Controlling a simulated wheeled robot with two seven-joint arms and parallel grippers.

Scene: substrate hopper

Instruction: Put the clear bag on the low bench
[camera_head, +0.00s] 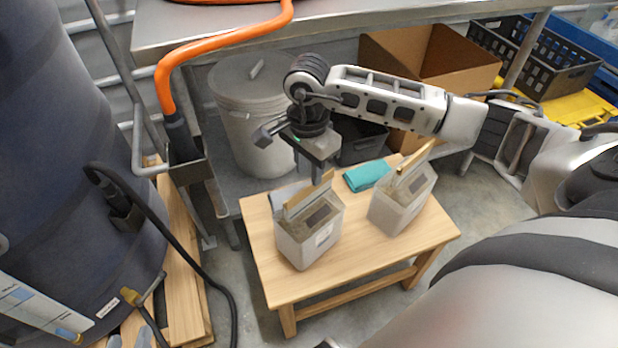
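The low bench (268,262) is a light wooden table in the middle of the view. Two clear bags with greyish-brown contents stand upright on it, each with a tan strip along its top. The left clear bag (309,238) is near the bench's left side; the right clear bag (400,205) stands apart from it. My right gripper (319,180) points down at the left bag's top strip, close to or touching it. Its fingertips are partly hidden, so I cannot tell whether they grip the strip. My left gripper is not in view.
A teal folded cloth (367,176) lies at the bench's back edge. Behind are a lidded grey bucket (250,125), a cardboard box (455,65) and a black crate (540,60). A large dark drum (70,150) stands left, with an orange hose (215,42) beside it.

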